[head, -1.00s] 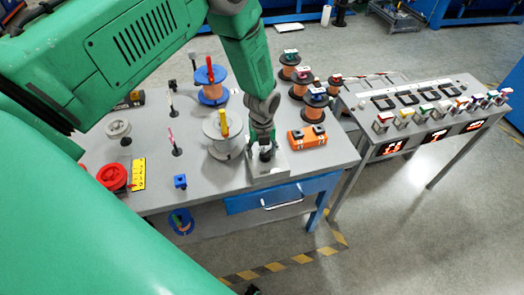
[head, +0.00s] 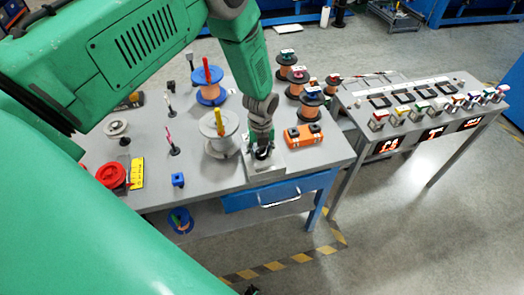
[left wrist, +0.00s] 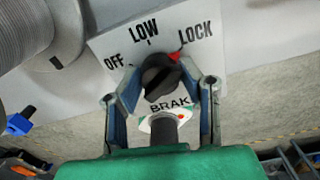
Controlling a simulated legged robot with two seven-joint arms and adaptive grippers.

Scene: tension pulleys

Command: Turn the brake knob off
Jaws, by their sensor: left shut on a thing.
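The brake knob (left wrist: 158,82) is a black round knob with a red pointer, on a light panel (left wrist: 110,45) marked OFF, LOW and LOCK. In the left wrist view the red pointer is toward LOCK, at the upper right. My left gripper (left wrist: 165,92) is shut on the knob, one finger on each side. The lower part of the BRAKE label is partly covered by the gripper. In the head view my left gripper (head: 260,152) is at the panel (head: 266,172) on the table's front edge and hides the knob. My right gripper is not in view.
A grey spool (head: 219,133) stands close left of the gripper, and an orange block (head: 303,136) lies close right. Blue (head: 210,85) and copper spools stand behind. A blue drawer (head: 278,193) is below. A second table (head: 420,110) with several coloured devices stands right.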

